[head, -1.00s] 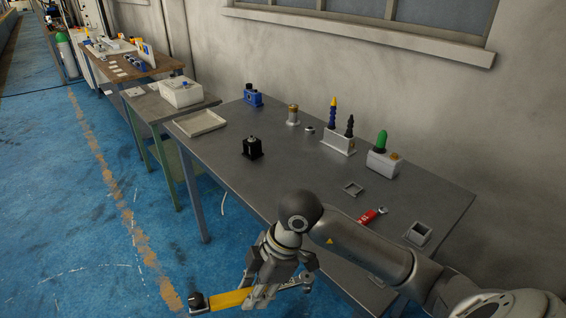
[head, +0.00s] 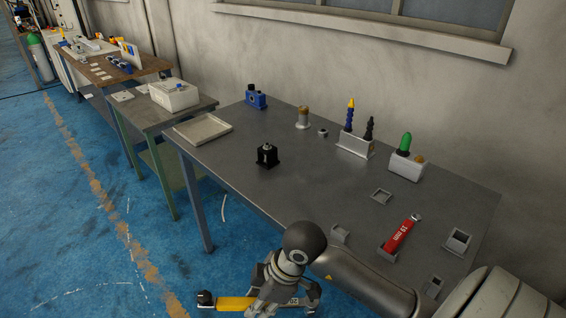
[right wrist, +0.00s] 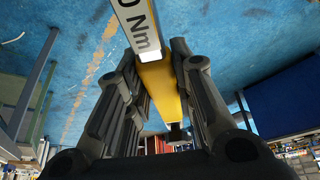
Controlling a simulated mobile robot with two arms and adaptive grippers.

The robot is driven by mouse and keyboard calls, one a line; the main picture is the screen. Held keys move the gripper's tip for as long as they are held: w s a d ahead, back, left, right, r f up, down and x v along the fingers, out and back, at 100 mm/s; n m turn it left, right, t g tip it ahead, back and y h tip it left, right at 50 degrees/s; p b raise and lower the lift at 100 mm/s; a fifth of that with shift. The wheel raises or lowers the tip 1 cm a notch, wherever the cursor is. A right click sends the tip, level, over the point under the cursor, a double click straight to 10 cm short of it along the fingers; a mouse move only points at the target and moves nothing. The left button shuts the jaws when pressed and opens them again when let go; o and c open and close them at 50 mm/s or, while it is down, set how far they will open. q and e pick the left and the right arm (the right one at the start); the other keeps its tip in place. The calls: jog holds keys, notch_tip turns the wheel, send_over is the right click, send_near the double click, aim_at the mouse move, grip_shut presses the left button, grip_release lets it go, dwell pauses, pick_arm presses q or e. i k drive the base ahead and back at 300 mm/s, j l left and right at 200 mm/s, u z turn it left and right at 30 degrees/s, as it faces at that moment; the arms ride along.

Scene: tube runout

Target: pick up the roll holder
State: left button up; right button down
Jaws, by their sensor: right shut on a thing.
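My right gripper (head: 268,299) hangs low in front of the table's near edge, over the blue floor. It is shut on a yellow bar tool (head: 236,303) with a black end, held roughly level. In the right wrist view the yellow tool (right wrist: 158,85) passes between the fingers (right wrist: 160,95), and its white label reads "0 Nm". No thing in view is clearly marked as the roll holder, so I cannot tell which one it is. A black block with a silver top (head: 267,156) stands on the table. My left gripper is not in view.
The grey table (head: 300,190) also holds a blue device (head: 256,97), a brass-topped cylinder (head: 303,118), a white rack (head: 355,146), a green-domed box (head: 407,165) and a red tool (head: 401,234) in a socket. A tray (head: 203,129) lies at the left end. The table's middle is clear.

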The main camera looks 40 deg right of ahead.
aim_at(267, 158)
jog(key=i+j, duration=0.3)
jog(key=i, duration=0.2)
jog(key=i+j, duration=0.65)
jog(key=i, duration=0.3)
jog(key=i+j+z, duration=0.3)
jog(key=z, duration=0.15)
jog(key=i+j+z, duration=0.35)
jog(key=z, duration=1.8)
